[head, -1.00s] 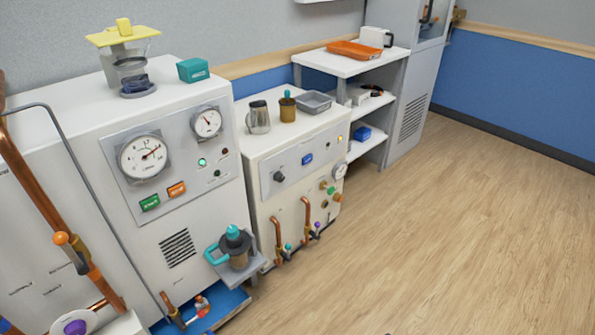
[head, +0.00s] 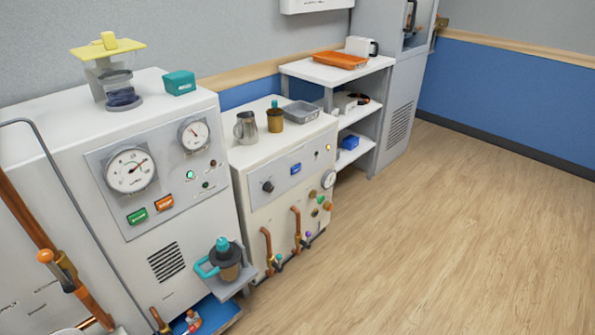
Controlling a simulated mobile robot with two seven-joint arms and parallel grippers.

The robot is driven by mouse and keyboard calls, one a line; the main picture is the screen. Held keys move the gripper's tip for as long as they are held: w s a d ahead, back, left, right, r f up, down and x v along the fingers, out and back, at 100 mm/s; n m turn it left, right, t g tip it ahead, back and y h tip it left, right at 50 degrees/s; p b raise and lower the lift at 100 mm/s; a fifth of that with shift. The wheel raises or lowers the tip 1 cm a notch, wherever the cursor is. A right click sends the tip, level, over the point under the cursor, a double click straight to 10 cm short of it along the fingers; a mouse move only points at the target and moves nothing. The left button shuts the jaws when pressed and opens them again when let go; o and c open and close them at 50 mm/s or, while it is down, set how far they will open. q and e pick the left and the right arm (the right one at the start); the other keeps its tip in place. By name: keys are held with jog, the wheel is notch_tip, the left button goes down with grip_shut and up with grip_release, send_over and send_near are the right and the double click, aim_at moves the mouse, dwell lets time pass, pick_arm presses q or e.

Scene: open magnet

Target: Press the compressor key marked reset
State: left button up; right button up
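A large white cabinet (head: 185,235) stands at the left with a grey panel holding two round gauges (head: 131,170). Below the gauges are a green key (head: 137,216) and an orange key (head: 164,202); their lettering is too small to read. A smaller white cabinet (head: 285,210) stands to its right, with a black knob (head: 268,187) and a blue key (head: 296,169) on its front. I cannot tell from the lettering which key is marked reset. Neither of my grippers is in view.
Copper pipes (head: 45,245) run along the left. A metal jug (head: 246,128) stands on the smaller cabinet. The wooden floor (head: 440,240) to the right is clear.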

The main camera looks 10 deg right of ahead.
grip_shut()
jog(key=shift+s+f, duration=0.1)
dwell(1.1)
